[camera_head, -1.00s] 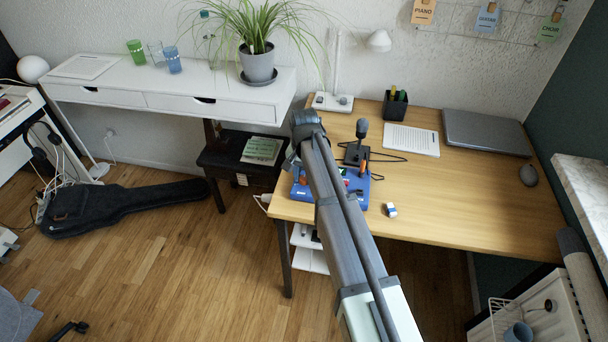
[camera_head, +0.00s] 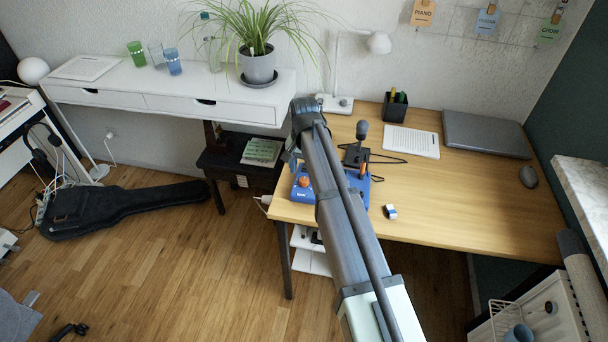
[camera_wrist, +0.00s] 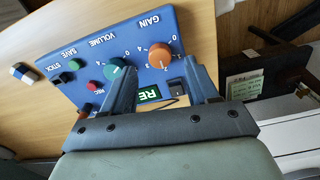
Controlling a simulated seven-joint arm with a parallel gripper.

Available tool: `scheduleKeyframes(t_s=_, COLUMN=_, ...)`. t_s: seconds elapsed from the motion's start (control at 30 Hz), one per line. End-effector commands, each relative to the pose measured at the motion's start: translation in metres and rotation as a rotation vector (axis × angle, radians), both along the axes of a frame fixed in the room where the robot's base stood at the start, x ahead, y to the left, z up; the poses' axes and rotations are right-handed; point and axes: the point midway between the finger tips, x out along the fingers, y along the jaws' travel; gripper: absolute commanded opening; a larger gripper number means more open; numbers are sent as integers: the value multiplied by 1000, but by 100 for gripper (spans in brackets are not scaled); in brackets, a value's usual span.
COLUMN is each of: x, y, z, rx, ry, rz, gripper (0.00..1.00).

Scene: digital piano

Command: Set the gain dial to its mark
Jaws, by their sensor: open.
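The blue control box (camera_head: 299,194) stands at the left front of the wooden desk, partly hidden behind my arm in the head view. Its orange gain dial (camera_wrist: 163,54) shows in the wrist view below the GAIN label, with numbers around it. The dial also shows in the head view (camera_head: 303,182). A teal volume dial (camera_wrist: 113,69) sits beside it. My gripper (camera_wrist: 165,75) is over the box with its two fingers apart and nothing between them.
The box also has red (camera_wrist: 94,86), green (camera_wrist: 74,65) and black buttons, and a lit green display (camera_wrist: 149,94). A microphone (camera_head: 361,130) stands behind it. A small eraser-like block (camera_head: 390,211) lies to its right. The desk's right front is clear.

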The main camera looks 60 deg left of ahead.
Motion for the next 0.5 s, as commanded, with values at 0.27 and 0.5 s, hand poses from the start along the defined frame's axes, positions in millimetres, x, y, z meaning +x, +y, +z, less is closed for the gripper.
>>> scheduleKeyframes(t_s=0.27, x=0, y=1, z=54, rx=2, ry=-1, rz=0, gripper=59)
scheduleKeyframes(t_s=0.5, x=0, y=0, z=86, rx=0, ry=0, rz=0, gripper=59)
